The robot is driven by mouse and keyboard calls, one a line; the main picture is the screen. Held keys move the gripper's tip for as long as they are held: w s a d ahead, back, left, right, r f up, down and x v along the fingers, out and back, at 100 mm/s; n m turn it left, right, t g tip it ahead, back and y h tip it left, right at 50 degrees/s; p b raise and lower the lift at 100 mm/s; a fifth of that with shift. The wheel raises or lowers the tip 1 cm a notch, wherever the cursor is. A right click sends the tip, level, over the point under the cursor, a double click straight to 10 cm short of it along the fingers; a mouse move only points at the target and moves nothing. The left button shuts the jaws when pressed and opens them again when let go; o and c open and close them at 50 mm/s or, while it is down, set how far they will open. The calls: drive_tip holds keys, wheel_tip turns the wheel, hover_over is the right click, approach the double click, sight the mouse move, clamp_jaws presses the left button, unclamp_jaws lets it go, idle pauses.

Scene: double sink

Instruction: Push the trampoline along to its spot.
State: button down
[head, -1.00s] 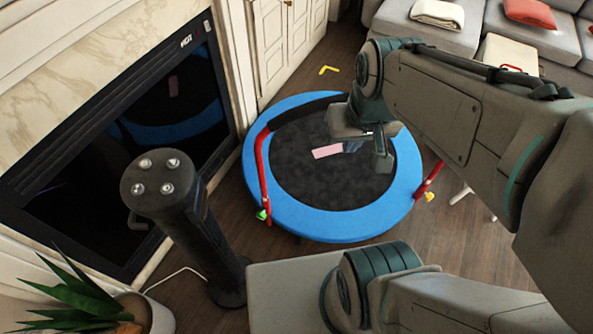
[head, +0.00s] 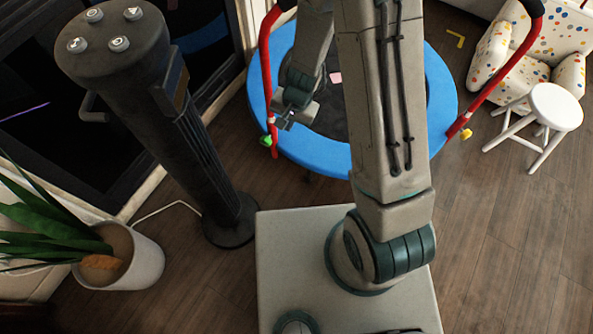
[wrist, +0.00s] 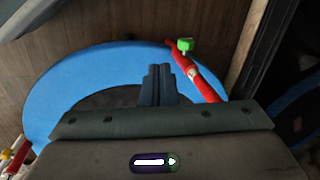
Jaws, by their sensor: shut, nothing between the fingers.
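The trampoline (head: 440,90) has a blue ring, a dark mat and a red handle bar with legs on both sides. It stands on the floor beyond my base, partly hidden behind my arm in the head view. A pink patch (head: 335,77) shows on its mat. My gripper (head: 284,123) is at the trampoline's near left, close to the red leg with the green end (head: 265,140). In the wrist view my shut, empty gripper (wrist: 159,72) is over the ring and mat, left of the red leg (wrist: 205,85). I cannot tell whether it touches. A yellow corner mark (head: 456,42) lies on the floor behind right.
A black tower (head: 190,130) stands left, with a white cord (head: 165,208) on the floor. A potted plant (head: 130,255) is at lower left. A white stool (head: 553,108) and a dotted armchair (head: 535,50) are at right. The wooden floor at lower right is clear.

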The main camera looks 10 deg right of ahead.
wheel_tip(320, 180, down, 29)
drive_tip(key=s+m+h+b, duration=0.2)
drive_tip(key=s+b, duration=0.1)
drive_tip(key=b, duration=0.8)
drive_tip(key=shift+g, duration=0.4)
drive_tip(key=shift+w+d+r, duration=0.2)
drive_tip(key=shift+w+d, duration=1.35)
drive_tip(key=shift+w, duration=0.3)
